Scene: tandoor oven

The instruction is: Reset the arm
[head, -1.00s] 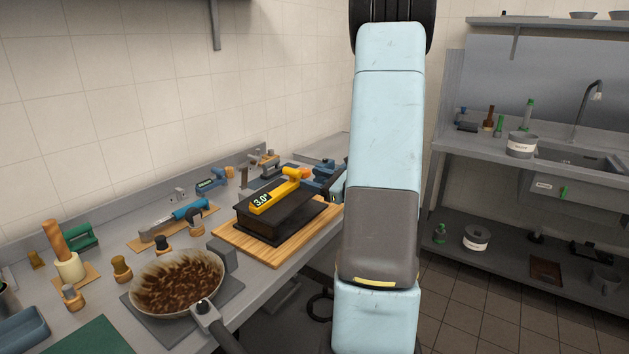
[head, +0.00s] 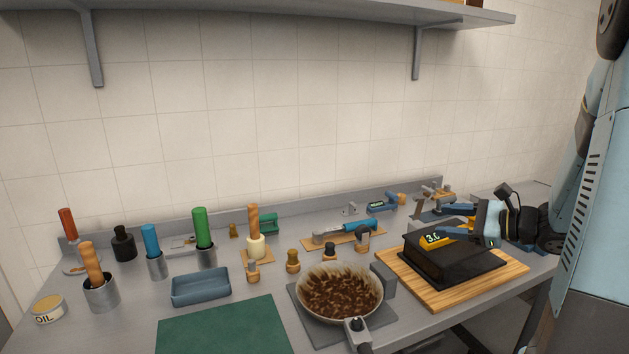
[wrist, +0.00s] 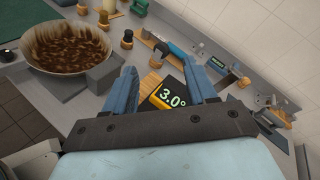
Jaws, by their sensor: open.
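My gripper (head: 458,222) is at the right of the head view, by the black box (head: 452,266). Its blue fingers are apart and empty. A yellow thermometer (head: 432,241) with a dark "3.0°" display lies on top of the box, its far part hidden by my gripper. In the wrist view the thermometer (wrist: 172,96) shows between the two spread fingers (wrist: 160,70); I cannot tell whether they touch it. My arm runs up along the right edge of the head view.
The box stands on a wooden board (head: 505,276). A pan (head: 340,293) of brown food sits left of it on a grey plate. Several bottles and tools line the counter. A blue tray (head: 201,287) and green mat (head: 222,327) are at left. A shelf (head: 250,14) hangs above.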

